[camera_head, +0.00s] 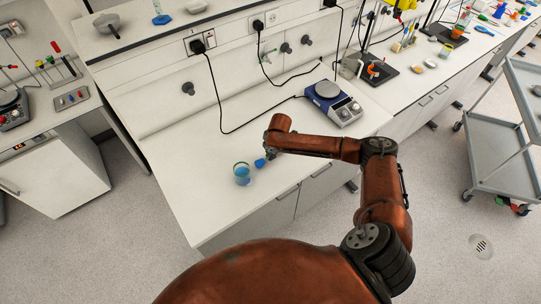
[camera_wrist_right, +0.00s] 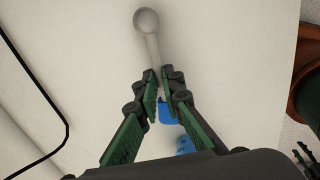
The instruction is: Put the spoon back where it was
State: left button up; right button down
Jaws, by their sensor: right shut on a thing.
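A grey spoon (camera_wrist_right: 150,42) with a round bowl shows in the right wrist view. Its bowl points away from my gripper, over the white worktop (camera_head: 215,145). My right gripper (camera_wrist_right: 160,80) is shut on the spoon's handle. In the head view my right gripper (camera_head: 270,153) is small and partly hidden by my wrist, above the worktop near its front. A blue piece (camera_head: 260,163) shows just below it. A beaker with blue contents and a greenish rim (camera_head: 242,174) stands to the left of that. My left gripper is not in view.
A blue and white hotplate (camera_head: 332,102) stands farther back, right of my gripper. Black cables run from the wall sockets (camera_head: 200,42) across the worktop. The worktop left of the beaker is clear. A grey cart (camera_head: 500,150) stands at the right.

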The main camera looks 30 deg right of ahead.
jog(key=shift+f, duration=0.5)
jog(key=c, duration=2.1)
grip_release()
jog(key=b+v, duration=0.1)
jog(key=v, duration=1.1)
